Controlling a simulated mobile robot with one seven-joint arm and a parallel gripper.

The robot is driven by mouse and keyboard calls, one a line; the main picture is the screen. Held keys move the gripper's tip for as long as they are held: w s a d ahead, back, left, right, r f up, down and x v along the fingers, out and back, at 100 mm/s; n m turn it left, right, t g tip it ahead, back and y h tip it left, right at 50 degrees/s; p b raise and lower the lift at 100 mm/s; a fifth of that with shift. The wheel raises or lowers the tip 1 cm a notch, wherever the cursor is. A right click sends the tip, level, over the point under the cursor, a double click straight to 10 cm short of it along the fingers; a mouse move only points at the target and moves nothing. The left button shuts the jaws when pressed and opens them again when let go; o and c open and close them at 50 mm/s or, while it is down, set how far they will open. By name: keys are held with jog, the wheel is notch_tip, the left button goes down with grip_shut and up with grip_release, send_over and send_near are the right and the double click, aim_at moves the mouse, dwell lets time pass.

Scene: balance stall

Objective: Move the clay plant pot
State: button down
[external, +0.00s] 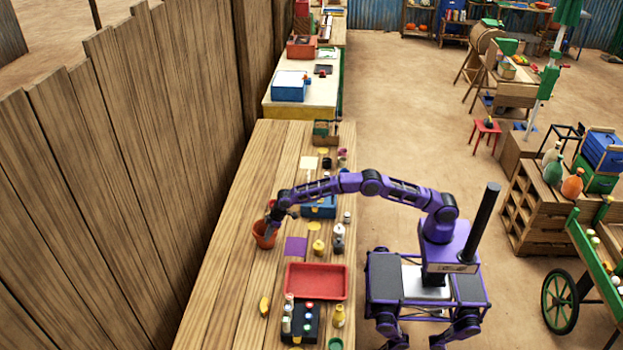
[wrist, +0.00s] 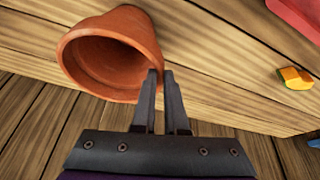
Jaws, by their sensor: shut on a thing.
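The clay plant pot (external: 264,238) is an orange-brown pot at the left part of the wooden table, with its open mouth up toward my gripper. My gripper (external: 271,222) reaches down to it from the right. In the wrist view the pot (wrist: 128,22) shows its mouth and inner wall. My gripper (wrist: 160,75) is shut on the right side of its rim, one finger over the mouth side and the other outside. The pot looks a little tilted. I cannot tell whether its base touches the table.
A purple square (external: 296,247) lies flat right of the pot. Bottles (external: 338,238) and a blue box (external: 318,209) stand along the right edge. The table's left side is clear.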

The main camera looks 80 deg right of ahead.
jog(key=d+p, duration=0.1)
jog(key=d, duration=1.2)
jog(key=shift+w+d, duration=0.2)
jog(key=shift+w, duration=0.05)
jog(key=c, duration=0.9)
grip_release()
jog(key=shift+c, duration=0.2)
jog(key=shift+o, duration=0.3)
jog(key=v, duration=1.7)
jog(key=shift+r, duration=0.15)
jog(key=shift+s+a, duration=0.1)
